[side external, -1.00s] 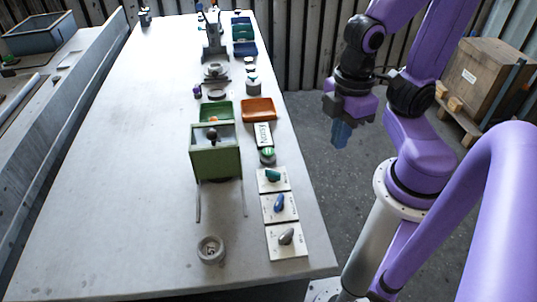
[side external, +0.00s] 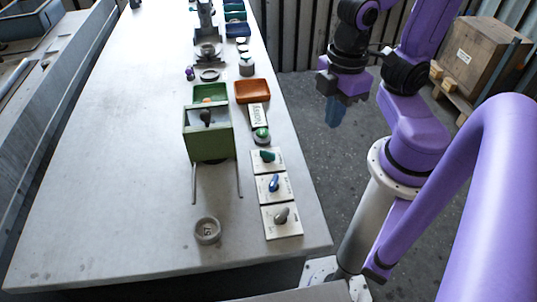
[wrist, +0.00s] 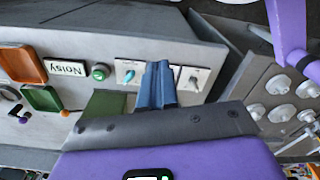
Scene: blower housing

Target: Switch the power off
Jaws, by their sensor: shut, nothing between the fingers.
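Three white plates with rotary knobs line the bench's right edge in the side view: a green knob (side external: 267,156), a blue knob (side external: 273,183) and a grey knob (side external: 282,215). Just beyond them is a round green button (side external: 262,133). No readable power marking shows. My gripper (side external: 334,122) has blue fingers, is shut and empty, and hangs right of the bench, apart from the plates. In the wrist view, my gripper (wrist: 158,68) covers the middle plate. The green button (wrist: 101,71), a teal-looking knob (wrist: 129,76) and the grey knob (wrist: 194,81) show around it.
A green box-like housing (side external: 208,140) on thin legs stands left of the plates. A grey ring (side external: 207,230) lies in front of it. An orange tray (side external: 252,91) and a "Noisy" label (side external: 258,116) lie beyond. A wooden crate (side external: 480,55) stands at right. The bench's left side is clear.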

